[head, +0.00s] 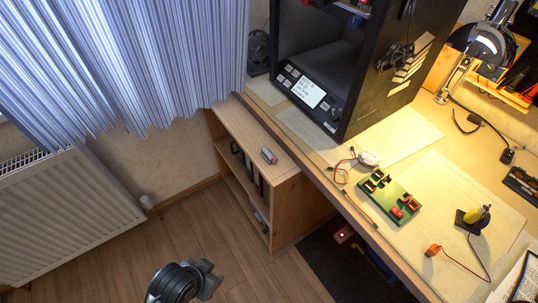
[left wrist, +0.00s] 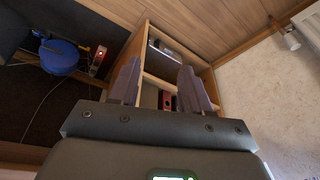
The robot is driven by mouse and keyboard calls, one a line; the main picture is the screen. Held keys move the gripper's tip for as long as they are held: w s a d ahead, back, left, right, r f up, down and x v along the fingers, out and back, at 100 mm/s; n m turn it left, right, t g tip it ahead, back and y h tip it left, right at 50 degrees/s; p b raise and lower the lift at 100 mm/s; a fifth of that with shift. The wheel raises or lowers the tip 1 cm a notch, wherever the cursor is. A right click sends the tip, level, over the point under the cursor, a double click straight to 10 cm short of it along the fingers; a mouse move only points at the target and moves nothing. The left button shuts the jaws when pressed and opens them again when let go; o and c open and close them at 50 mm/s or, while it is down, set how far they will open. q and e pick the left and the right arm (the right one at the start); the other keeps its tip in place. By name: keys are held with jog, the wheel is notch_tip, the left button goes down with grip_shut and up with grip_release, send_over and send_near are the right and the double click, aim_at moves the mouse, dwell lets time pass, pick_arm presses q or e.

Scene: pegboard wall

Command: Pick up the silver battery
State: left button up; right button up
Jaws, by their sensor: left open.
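The silver battery (head: 269,155), a small cylinder with a reddish part, lies on top of the low wooden shelf (head: 238,126) beside the workbench. I cannot make it out in the left wrist view. My left arm's dark end, with the left gripper (head: 207,278), shows at the bottom of the head view, well below the battery and apart from it. In the left wrist view the left gripper (left wrist: 160,67) has its two fingers spread, with nothing between them; the shelf (left wrist: 204,72) is behind them. My right gripper is in neither view.
The workbench (head: 440,185) holds a black 3D printer (head: 360,70), a green battery holder (head: 390,199) and a lamp (head: 480,45). A radiator (head: 75,200) and blue curtain (head: 130,60) are at left. The wooden floor (head: 195,235) before the shelf is clear.

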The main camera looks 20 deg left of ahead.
pick_arm(q)
jog(key=o, duration=0.9)
